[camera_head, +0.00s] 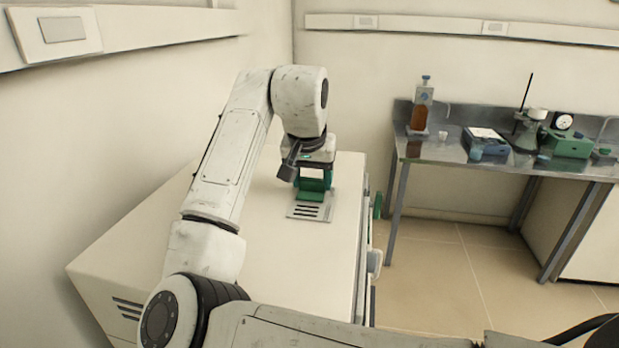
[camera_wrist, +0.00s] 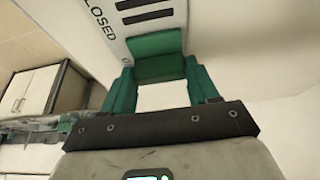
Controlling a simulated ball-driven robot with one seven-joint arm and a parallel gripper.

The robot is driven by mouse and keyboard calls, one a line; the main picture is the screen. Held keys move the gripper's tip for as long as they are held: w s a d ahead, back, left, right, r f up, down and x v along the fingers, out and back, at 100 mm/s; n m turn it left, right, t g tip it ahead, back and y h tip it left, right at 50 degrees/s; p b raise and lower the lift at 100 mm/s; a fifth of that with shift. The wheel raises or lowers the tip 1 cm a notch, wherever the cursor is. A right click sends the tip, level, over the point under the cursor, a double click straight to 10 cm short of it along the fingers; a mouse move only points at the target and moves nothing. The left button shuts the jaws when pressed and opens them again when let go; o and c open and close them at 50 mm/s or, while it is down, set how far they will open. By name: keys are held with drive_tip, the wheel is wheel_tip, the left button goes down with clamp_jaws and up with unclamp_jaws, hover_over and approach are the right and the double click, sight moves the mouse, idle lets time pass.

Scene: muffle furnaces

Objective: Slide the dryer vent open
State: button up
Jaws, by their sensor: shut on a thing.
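The dryer vent is a grey plate (camera_head: 297,214) with dark slots, set in the flat top of the cream dryer (camera_head: 270,260). A green slider block (camera_head: 311,196) stands on the plate at the end of the slots. My gripper (camera_head: 314,182) points down onto it. In the wrist view the green fingers of my gripper (camera_wrist: 159,68) are on either side of the slider block (camera_wrist: 157,62) and are shut on it.
A steel bench (camera_head: 440,150) stands at the back right with a brown bottle (camera_head: 420,110), a flask (camera_head: 526,138) and green devices. A wall is close on the left. Green and grey fittings stick out from the dryer's right side. Tiled floor is clear between dryer and bench.

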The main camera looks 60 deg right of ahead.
drive_tip(key=shift+w+r, duration=0.1)
drive_tip(key=o, duration=1.5)
drive_tip(key=shift+d, duration=0.15)
drive_tip(key=b+v, duration=0.1)
drive_tip(key=v, duration=0.9)
drive_tip(key=shift+r, duration=0.3)
